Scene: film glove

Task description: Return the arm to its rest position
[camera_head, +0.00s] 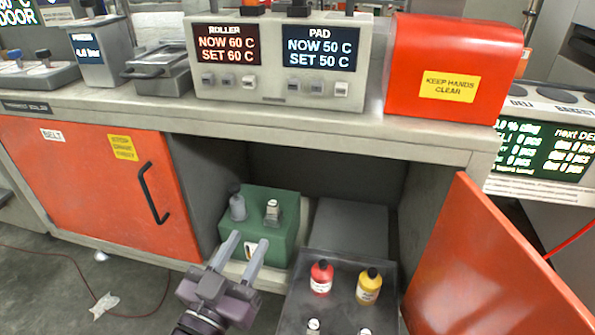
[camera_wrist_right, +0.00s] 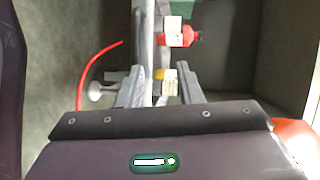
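My left gripper (camera_head: 248,239) reaches in from the bottom of the head view. My right gripper (camera_wrist_right: 160,95) shows only in the right wrist view. Its fingers are apart; a grey strip and bottles show beyond the gap, and I see nothing clamped. The rest of both arms is mostly out of view.
The cabinet's open orange door (camera_head: 490,265) stands at the right. A dark tray (camera_head: 340,290) holds a red bottle (camera_head: 321,278), a yellow bottle (camera_head: 368,287) and others. The counter (camera_head: 330,122) overhangs the opening.

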